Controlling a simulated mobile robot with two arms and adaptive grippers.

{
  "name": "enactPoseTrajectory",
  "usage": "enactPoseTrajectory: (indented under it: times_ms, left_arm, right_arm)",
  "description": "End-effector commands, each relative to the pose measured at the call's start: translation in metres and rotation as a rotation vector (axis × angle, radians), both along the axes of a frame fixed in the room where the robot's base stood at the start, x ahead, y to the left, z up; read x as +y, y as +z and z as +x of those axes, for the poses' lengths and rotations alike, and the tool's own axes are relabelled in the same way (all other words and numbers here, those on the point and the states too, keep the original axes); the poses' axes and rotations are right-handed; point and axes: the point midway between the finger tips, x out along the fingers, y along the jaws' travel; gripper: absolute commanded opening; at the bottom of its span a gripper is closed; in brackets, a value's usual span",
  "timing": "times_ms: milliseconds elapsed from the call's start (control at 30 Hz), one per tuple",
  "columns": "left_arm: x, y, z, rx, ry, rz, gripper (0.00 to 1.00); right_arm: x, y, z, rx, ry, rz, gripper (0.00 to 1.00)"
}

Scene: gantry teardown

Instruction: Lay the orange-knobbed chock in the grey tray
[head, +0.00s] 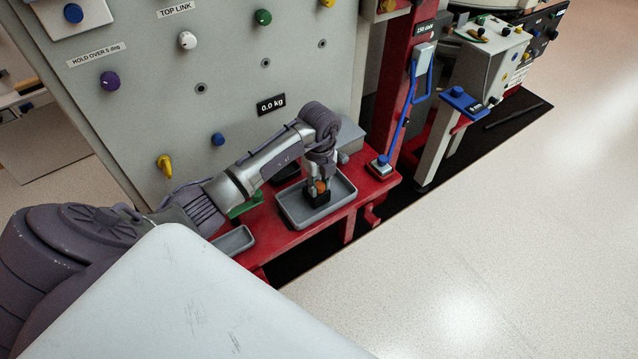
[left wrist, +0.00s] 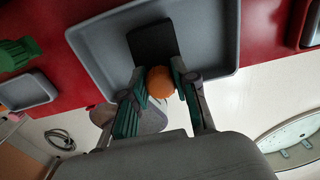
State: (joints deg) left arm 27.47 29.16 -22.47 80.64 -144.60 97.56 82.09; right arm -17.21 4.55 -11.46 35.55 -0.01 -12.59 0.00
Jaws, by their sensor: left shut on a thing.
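The orange-knobbed chock (head: 318,197) is a black block with a round orange knob (left wrist: 160,82) on top. It is inside the outline of the grey tray (head: 292,211) in the head view, and its black body (left wrist: 152,42) shows against the tray floor in the left wrist view. I cannot tell whether it touches the floor. My left gripper (head: 320,181) is above the tray, pointing down, its fingers shut on the orange knob from both sides. The tray rim (left wrist: 85,50) surrounds the chock. My right gripper is not in view.
The tray stands on a red bench (head: 283,235). A smaller grey tray (head: 233,241) and a green piece (head: 246,203) lie to its left. A grey panel (head: 230,90) with coloured knobs rises behind. A blue-knobbed block (head: 381,166) sits at the bench's right end.

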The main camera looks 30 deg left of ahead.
Motion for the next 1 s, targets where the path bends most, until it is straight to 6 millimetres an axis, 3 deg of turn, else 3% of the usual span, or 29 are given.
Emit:
enactPoseTrajectory:
  times_ms: [500, 533, 700, 1000]
  left_arm:
    - [0.0002, -0.0062, 0.0005, -0.001, 0.0, 0.001, 0.0]
    - [0.0002, -0.0062, 0.0005, -0.001, 0.0, 0.001, 0.3]
    - [0.0001, -0.006, 0.0004, -0.001, 0.0, 0.0, 0.58]
    - [0.0, -0.0062, -0.0002, 0.001, 0.0, 0.0, 0.58]
  right_arm:
    - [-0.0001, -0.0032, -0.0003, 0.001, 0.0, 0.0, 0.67]
    - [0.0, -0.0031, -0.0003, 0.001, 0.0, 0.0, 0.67]
    - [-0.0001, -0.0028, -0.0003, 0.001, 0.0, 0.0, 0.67]
    - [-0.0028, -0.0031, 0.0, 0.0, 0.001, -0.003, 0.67]
